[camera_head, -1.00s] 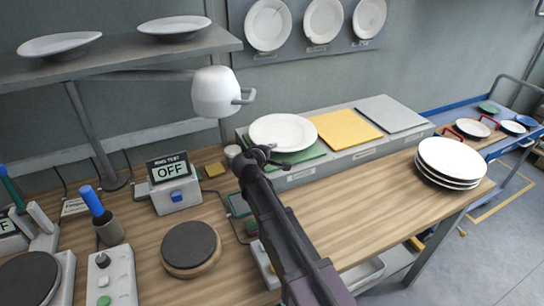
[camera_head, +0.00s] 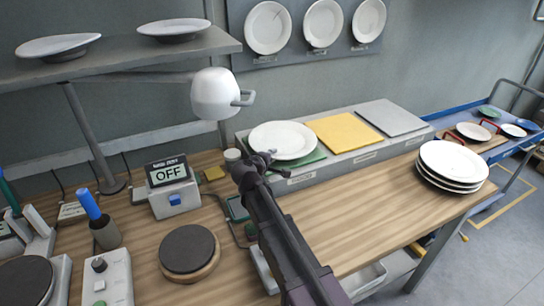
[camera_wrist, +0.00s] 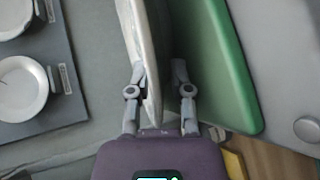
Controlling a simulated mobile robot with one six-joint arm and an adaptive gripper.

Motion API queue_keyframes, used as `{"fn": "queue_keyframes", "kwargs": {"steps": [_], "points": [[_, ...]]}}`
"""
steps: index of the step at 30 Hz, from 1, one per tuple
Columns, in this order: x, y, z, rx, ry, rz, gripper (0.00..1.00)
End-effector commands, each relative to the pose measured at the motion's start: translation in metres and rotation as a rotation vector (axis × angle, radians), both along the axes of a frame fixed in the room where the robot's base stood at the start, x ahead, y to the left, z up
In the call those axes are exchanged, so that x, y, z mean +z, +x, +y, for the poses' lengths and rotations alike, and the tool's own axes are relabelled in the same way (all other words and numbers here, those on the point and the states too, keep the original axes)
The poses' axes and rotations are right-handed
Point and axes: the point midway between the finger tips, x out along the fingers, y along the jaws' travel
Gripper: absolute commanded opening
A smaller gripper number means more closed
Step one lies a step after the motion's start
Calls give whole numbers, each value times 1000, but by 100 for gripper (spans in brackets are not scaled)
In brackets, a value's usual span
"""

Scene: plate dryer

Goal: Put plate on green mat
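A white plate (camera_head: 283,138) lies over the green mat (camera_head: 312,157) at the left end of the grey raised ledge. The mat's edge shows at the plate's right and front. My gripper (camera_head: 258,168) is at the plate's front left rim. In the wrist view, the plate (camera_wrist: 148,60) is seen edge-on between the fingers of my gripper (camera_wrist: 158,88). The left finger is close to the plate, and a gap shows between the plate and the right finger. The green mat (camera_wrist: 222,70) is beyond the right finger. The plate's contact with the mat is hidden.
A yellow mat (camera_head: 343,132) and a grey mat (camera_head: 391,117) lie bare to the right. A stack of white plates (camera_head: 452,165) stands at the table's right. A display box reading OFF (camera_head: 172,186) stands left.

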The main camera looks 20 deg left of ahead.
Motion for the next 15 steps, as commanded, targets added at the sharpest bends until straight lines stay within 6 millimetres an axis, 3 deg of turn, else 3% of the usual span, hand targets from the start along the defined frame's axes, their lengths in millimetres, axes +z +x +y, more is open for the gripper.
{"fn": "queue_keyframes", "kwargs": {"steps": [9, 15], "points": [[3, 0, 0, 0, 0, 0, 27], [10, -18, 0, 2, 0, 0, 27]]}}
